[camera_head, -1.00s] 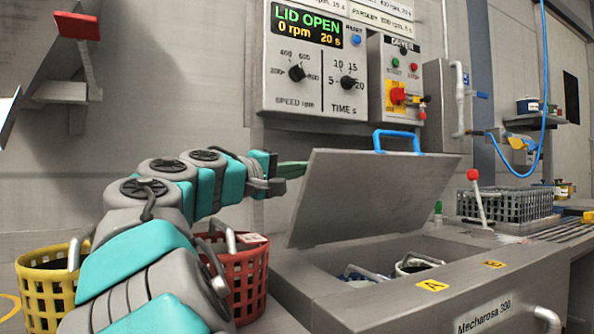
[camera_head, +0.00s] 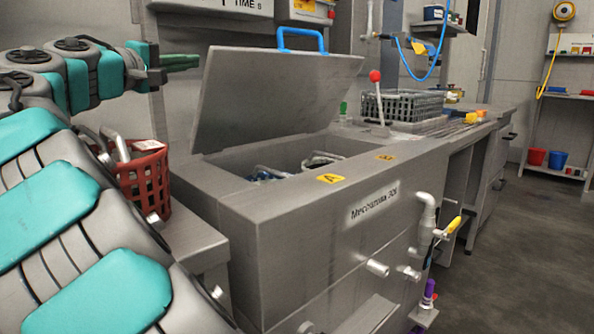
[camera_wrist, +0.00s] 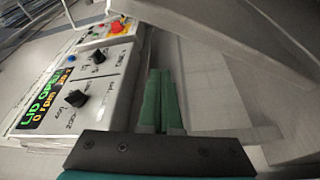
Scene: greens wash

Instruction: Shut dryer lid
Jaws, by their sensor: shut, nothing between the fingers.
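The dryer lid (camera_head: 274,98) is a grey metal plate with a blue handle (camera_head: 302,40) on its top edge. It stands open, tilted up at the back of the dryer (camera_head: 290,217), whose opening shows baskets inside. My gripper (camera_head: 183,62) is shut and empty, with green fingers, left of the lid's upper left edge and apart from it in the head view. In the wrist view the green fingers (camera_wrist: 161,100) lie together, with the lid (camera_wrist: 240,40) on the right and the control panel (camera_wrist: 85,82) on the left, its display reading LID OPEN.
A red basket (camera_head: 144,187) stands left of the dryer. A red-knobbed lever (camera_head: 376,92) and a grey crate (camera_head: 402,105) are on the counter to the right. A pipe with a yellow-handled valve (camera_head: 448,228) juts from the front. The floor at right is clear.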

